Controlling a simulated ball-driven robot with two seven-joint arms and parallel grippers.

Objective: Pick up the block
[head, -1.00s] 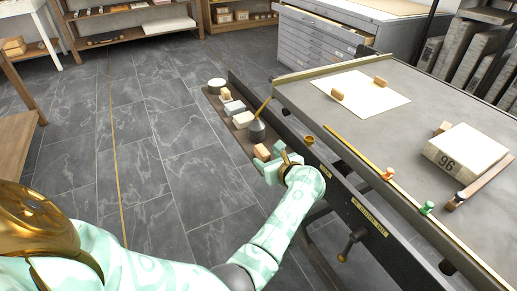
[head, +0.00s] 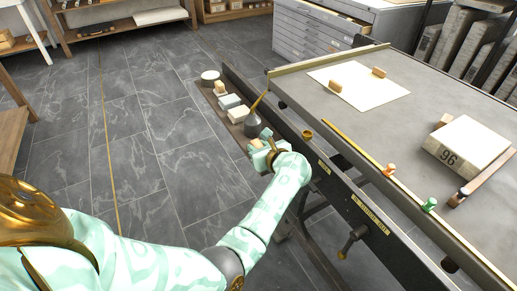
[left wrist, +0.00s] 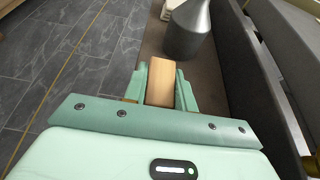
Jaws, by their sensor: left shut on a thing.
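A tan wooden block (left wrist: 160,82) stands between the two fingers of my left gripper in the left wrist view, with the fingers against its sides. My left gripper (head: 260,149) is shut on it, just in front of a dark grey, long-necked can (head: 252,127). In the head view the gripper mostly hides the block. The can also shows beyond the block in the left wrist view (left wrist: 187,30). My right gripper is not in view.
A narrow brown shelf (head: 222,107) along the press side holds several pale blocks (head: 238,114) and a round tub (head: 210,77). The press bed (head: 400,125) rises on the right, with paper (head: 360,90) and a stone marked 96 (head: 465,145). Open floor lies left.

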